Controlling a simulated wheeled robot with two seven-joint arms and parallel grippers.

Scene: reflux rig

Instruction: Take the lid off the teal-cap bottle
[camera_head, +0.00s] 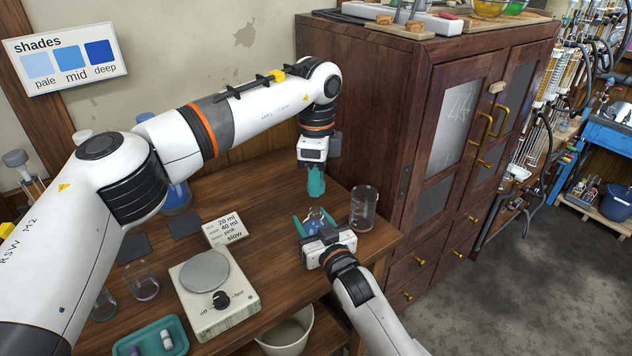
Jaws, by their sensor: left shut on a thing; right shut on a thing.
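The glass bottle (316,216) stands near the right end of the wooden bench, with something bluish inside. My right gripper (314,222) is shut around it from the front, a teal finger on each side. My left gripper (316,188) points down just above the bottle. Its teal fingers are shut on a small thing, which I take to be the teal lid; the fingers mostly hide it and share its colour. A small gap shows between the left fingertips and the bottle's top.
A glass beaker (364,208) stands close to the right of the bottle. A hotplate (212,290), a label card (225,230) and a teal tray (150,341) lie to the left. A wooden cabinet (375,120) rises behind. A bin (288,335) sits below the front edge.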

